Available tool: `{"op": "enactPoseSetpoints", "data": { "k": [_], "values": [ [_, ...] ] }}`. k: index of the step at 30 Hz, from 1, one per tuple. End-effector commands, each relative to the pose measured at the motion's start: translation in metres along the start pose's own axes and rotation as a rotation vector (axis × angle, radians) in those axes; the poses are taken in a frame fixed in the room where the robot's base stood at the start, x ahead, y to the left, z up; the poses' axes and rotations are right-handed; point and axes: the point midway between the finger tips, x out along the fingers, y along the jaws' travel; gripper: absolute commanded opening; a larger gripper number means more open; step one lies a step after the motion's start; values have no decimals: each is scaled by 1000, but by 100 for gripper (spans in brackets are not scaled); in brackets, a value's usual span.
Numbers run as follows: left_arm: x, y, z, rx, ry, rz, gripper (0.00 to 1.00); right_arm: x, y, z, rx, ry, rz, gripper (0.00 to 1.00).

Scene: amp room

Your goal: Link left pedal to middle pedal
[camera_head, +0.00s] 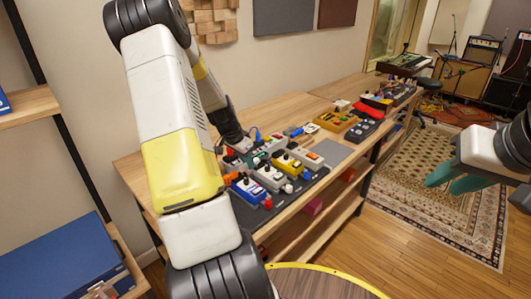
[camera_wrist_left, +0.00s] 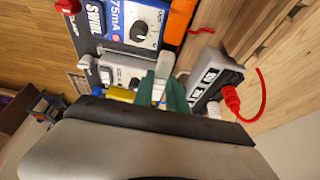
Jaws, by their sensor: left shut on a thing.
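My left gripper (camera_head: 240,146) reaches down behind a cluster of pedals. In the left wrist view its teal fingers (camera_wrist_left: 166,90) are shut on a small pale plug-like piece (camera_wrist_left: 160,76), partly hidden between them. A blue pedal (camera_wrist_left: 138,22) marked SWIRL, a grey pedal (camera_wrist_left: 122,74) and a grey-white pedal (camera_wrist_left: 212,78) lie around the fingers. A red plug (camera_wrist_left: 231,97) with a red cable sits at the grey-white pedal. I cannot tell which are the task's left and middle pedals. My right gripper (camera_head: 455,182) appears open and empty, off to the right.
The pedals stand on a dark board (camera_head: 250,216) on a long wooden bench (camera_head: 270,115). In the head view a blue pedal (camera_head: 247,189) and a yellow pedal (camera_head: 287,165) stand near the front. More pedals and a keyboard (camera_head: 404,64) are farther back. Open floor lies right.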

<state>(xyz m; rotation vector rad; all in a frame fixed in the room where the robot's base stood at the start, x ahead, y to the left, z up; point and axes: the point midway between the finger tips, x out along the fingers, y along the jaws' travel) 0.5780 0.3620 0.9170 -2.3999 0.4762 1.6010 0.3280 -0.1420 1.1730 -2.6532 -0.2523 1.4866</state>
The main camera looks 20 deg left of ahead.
Motion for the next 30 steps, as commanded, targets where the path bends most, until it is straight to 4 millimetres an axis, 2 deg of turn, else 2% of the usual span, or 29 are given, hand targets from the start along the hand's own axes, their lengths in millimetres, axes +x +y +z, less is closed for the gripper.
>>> {"op": "enactPoseSetpoints", "data": {
  "k": [27,28,30],
  "values": [
    [4,0,1,0,0,0,0,0,0,0,0,0,0,31],
    [4,0,1,0,0,0,21,0,0,0,0,0,0,31],
    [4,0,1,0,0,0,35,0,0,0,0,0,0,31]
  ]
}}
